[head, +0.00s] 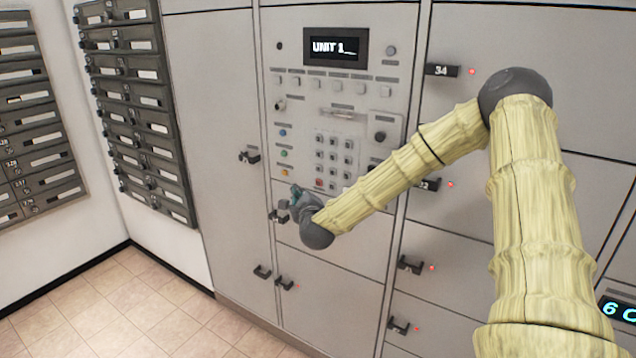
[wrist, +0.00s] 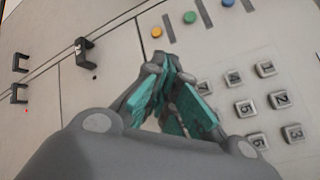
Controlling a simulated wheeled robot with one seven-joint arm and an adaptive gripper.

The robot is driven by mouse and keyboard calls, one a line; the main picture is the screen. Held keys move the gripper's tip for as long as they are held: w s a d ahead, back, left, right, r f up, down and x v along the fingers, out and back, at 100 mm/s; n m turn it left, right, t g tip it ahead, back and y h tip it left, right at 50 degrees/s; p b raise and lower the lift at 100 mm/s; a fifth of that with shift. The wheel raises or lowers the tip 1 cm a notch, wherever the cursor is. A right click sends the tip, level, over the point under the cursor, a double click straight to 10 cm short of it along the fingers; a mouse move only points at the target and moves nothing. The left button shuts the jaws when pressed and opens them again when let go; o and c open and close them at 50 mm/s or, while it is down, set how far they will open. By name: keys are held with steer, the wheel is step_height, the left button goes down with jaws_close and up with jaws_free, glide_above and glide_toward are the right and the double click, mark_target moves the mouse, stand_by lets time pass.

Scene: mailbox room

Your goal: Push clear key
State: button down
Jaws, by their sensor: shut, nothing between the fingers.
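A grey panel (head: 383,75) carries a lit display (head: 336,47) reading "UNIT 1_" and a keypad (head: 334,157) of pale keys. A red key (head: 319,183) sits at the keypad's lower left. I cannot read a "clear" label on any key. My gripper (head: 296,193) is shut and empty, with teal fingers, just left of and below the red key; I cannot tell if it touches the panel. In the wrist view my gripper (wrist: 163,72) is between the orange button (wrist: 157,32) and the numbered keys (wrist: 245,108); the red key does not show there.
Blue (head: 283,132), green (head: 284,153) and orange (head: 284,172) buttons form a column left of the keypad. Black locker handles (head: 279,216) stick out near my gripper. Wall mailboxes (head: 135,95) stand at left. The tiled floor (head: 140,305) is clear.

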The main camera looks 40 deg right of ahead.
mark_target(309, 177)
steer(key=shift+w+d, duration=0.35)
steer(key=shift+d, duration=0.5)
steer(key=shift+w+d, duration=0.35)
steer(key=shift+d, duration=0.55)
steer(key=shift+w+d, duration=0.35)
steer(key=shift+d, duration=0.5)
steer(key=shift+w+d, duration=0.2)
steer(key=shift+d, duration=0.15)
steer(key=shift+w+d+b, duration=0.15)
steer(key=shift+d+b, duration=0.2)
steer(key=shift+b, duration=0.1)
stand_by(0.4)
steer(key=shift+a, duration=0.1)
steer(key=shift+s+a+b, duration=0.3)
steer(key=shift+a, duration=0.35)
